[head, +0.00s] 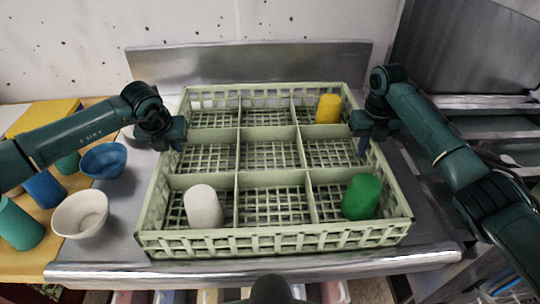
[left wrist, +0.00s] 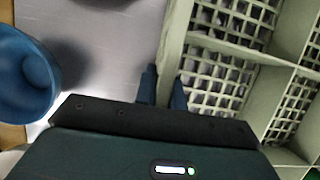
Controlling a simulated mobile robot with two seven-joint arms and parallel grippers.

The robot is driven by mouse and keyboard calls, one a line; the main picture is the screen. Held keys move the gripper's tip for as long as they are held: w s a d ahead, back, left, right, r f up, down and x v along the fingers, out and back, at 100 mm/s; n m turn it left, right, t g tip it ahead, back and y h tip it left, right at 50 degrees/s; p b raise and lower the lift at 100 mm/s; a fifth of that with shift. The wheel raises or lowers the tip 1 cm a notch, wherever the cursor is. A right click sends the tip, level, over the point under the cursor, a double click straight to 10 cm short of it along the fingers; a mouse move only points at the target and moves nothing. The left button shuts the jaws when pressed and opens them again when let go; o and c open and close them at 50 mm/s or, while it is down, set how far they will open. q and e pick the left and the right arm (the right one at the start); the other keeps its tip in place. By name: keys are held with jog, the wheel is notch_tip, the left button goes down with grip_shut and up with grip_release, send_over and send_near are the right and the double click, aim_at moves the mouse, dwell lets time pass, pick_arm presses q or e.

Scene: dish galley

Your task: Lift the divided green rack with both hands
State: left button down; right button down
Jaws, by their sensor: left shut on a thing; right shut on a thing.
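The divided green rack (head: 274,247) sits in the middle of the head view, pale green with a grid of compartments. It holds a yellow cup (head: 328,109) at the back right, a white cup (head: 203,207) at the front left and a green cup (head: 361,197) at the front right. My left gripper (head: 177,143) is shut on the rack's left wall; in the left wrist view its fingers (left wrist: 163,88) straddle that wall (left wrist: 176,40). My right gripper (head: 362,140) is shut on the right wall. Whether the rack touches the counter is hard to tell.
Left of the rack are a blue bowl (head: 104,161), a white bowl (head: 80,214) and several cups, including a teal one (head: 19,226), partly on a yellow surface (head: 50,123). A metal backsplash (head: 250,66) stands behind. Metal shelves (head: 490,125) are at the right.

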pick_arm(q)
jog(key=shift+w+r, duration=0.15)
jog(key=shift+r, duration=0.1)
pick_arm(e)
jog(key=shift+w+r, duration=0.15)
jog(key=shift+r, duration=0.05)
